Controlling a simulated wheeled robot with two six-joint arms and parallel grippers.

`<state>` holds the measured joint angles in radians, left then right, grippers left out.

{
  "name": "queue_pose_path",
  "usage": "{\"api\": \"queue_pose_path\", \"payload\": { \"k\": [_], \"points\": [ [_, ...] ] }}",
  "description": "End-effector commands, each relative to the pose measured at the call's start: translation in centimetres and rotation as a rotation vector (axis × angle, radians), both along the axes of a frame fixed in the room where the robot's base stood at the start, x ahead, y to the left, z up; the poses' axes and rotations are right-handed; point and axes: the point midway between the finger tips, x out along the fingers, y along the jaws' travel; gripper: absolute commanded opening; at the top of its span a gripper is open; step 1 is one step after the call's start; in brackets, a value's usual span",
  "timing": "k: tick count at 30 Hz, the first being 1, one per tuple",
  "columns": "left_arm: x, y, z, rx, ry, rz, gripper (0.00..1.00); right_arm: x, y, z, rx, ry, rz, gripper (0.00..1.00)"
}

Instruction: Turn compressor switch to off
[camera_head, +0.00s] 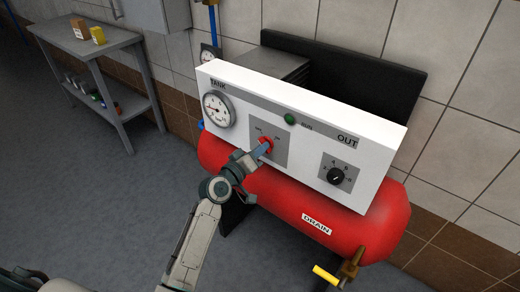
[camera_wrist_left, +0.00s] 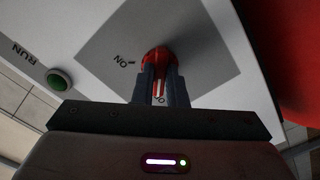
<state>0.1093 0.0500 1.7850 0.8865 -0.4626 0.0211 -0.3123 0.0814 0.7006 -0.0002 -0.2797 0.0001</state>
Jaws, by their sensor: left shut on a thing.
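The compressor's white control panel (camera_head: 230,80) stands above a red tank (camera_head: 385,215). The red switch (camera_head: 268,139) sits on a grey plate (camera_head: 279,152) in the middle of the panel. My left gripper (camera_head: 264,148) is at the switch, with its fingers shut on it. In the left wrist view the fingers (camera_wrist_left: 160,88) close around the red switch (camera_wrist_left: 158,54), and part of it is hidden between them. An "ON" mark shows beside it on the plate; the other mark is mostly covered by the gripper. My right gripper is not in view.
A green RUN light (camera_head: 290,119), a tank gauge (camera_head: 217,110) and a black dial (camera_head: 336,176) are on the panel. A yellow drain handle (camera_head: 325,274) sticks out low at the front. A grey bench (camera_head: 87,45) stands at the left; the floor between is clear.

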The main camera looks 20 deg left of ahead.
Motion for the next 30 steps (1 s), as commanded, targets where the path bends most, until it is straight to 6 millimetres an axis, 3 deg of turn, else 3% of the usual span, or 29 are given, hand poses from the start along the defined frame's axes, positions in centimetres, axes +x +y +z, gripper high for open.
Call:
{"api": "queue_pose_path", "payload": {
  "k": [8,9,12,22,30],
  "points": [
    [0.0,0.0,-0.1,-0.002,0.002,0.0,0.0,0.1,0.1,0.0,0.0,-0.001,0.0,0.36],
    [0.0,0.0,-0.1,-0.002,0.002,0.0,0.2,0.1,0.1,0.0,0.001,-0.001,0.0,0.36],
    [0.0,0.0,-0.1,-0.003,0.002,-0.001,0.34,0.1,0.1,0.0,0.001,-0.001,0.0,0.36],
    [-0.4,0.2,-0.1,0.0,0.001,0.0,0.34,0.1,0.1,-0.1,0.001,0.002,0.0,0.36],
    [-4.9,1.8,-0.3,0.002,0.002,-0.001,0.34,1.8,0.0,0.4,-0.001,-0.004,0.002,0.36]
  ]
}}
